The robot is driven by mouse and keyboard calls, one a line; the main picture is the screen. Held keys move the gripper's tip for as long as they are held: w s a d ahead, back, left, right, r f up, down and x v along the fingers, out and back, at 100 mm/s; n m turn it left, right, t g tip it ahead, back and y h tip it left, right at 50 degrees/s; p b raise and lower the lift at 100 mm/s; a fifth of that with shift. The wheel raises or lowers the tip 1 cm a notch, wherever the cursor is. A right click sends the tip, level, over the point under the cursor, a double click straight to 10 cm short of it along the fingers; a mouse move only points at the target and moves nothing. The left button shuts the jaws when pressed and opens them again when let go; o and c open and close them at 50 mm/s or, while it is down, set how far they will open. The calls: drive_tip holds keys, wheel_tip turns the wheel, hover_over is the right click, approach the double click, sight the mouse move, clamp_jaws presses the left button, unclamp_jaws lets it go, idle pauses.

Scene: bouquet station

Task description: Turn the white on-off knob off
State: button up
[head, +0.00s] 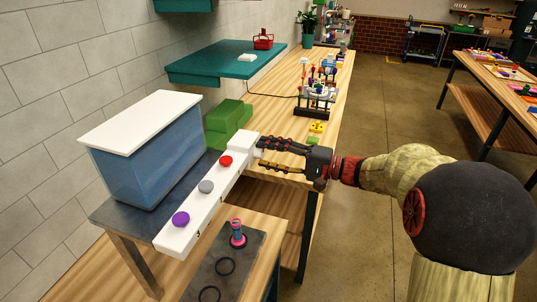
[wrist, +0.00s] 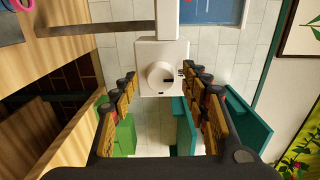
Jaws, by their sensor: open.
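The white on-off knob (wrist: 160,77) is on the end face of a long white control box (head: 212,200). In the wrist view it is round, with a dark mark pointing right towards small dark marks on the face. In the head view my fingers and the box end leave the knob hard to make out. My gripper (head: 262,153) is open at the right end of the box. In the wrist view its fingers stand left and right of the knob, apart from it, with nothing between them that I can see held.
Purple (head: 181,219), grey (head: 206,187) and red (head: 226,161) buttons sit on top of the box. A blue tank (head: 150,150) with a white lid stands behind it. Green blocks (head: 228,122) and a teal shelf (head: 225,66) are close by. A pink peg (head: 237,233) stands in front.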

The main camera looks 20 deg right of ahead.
drive_tip(key=shift+d, duration=0.1)
drive_tip(key=v, duration=1.1)
drive_tip(key=shift+s+d, duration=0.25)
drive_tip(key=shift+d, duration=0.05)
